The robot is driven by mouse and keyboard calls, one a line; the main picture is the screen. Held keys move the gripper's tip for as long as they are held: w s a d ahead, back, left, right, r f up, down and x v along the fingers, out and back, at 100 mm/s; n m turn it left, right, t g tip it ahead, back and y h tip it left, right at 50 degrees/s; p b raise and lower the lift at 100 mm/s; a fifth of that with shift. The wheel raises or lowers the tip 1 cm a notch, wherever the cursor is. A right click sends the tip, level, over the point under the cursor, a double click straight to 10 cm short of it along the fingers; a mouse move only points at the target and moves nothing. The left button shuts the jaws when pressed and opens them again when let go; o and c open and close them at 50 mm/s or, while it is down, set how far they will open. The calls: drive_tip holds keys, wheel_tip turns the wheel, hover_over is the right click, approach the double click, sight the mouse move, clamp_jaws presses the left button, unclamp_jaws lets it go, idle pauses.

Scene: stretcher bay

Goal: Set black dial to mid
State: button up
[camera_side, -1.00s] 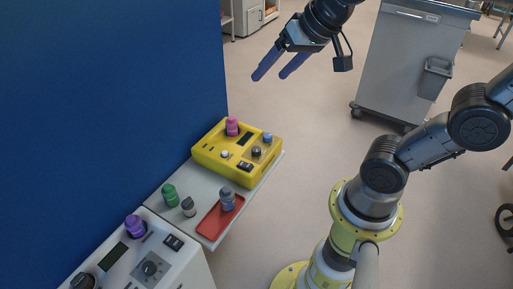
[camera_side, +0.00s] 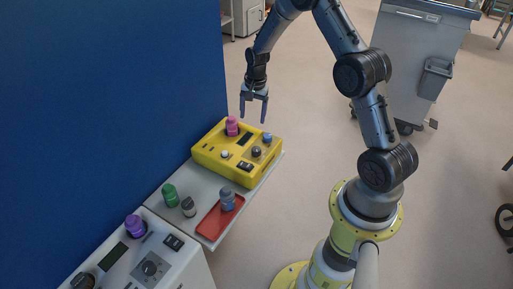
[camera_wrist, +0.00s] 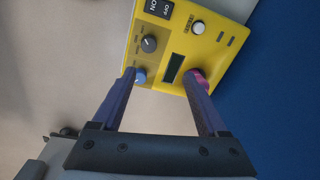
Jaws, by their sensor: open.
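The black dial (camera_side: 256,152) sits on the top face of a yellow device (camera_side: 207,158), near its right side. In the wrist view the black dial (camera_wrist: 149,44) shows a pale pointer line and printed marks beside it; which mark it points to is too small to tell. My gripper (camera_side: 254,119) is open and empty, pointing down above the back edge of the yellow device. In the wrist view my gripper (camera_wrist: 164,75) has its fingers spread, with tips near the blue knob (camera_wrist: 140,76) and the pink knob (camera_wrist: 198,76), not around the dial.
The device also has a display (camera_wrist: 174,68), a white button (camera_wrist: 198,27) and an on/off rocker (camera_wrist: 159,8). Green (camera_side: 169,195) and grey bottles stand on the shelf, with a red tray (camera_side: 212,221). A white device (camera_side: 150,267) is in front. A blue wall (camera_side: 110,90) stands left.

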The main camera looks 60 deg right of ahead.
sight(256, 149)
drive_tip(key=f, duration=1)
drive_tip(key=s+f, duration=0.1)
drive_tip(key=f, duration=0.5)
drive_tip(key=shift+d+f, duration=0.1)
drive_tip(key=shift+d, duration=0.3)
clamp_jaws()
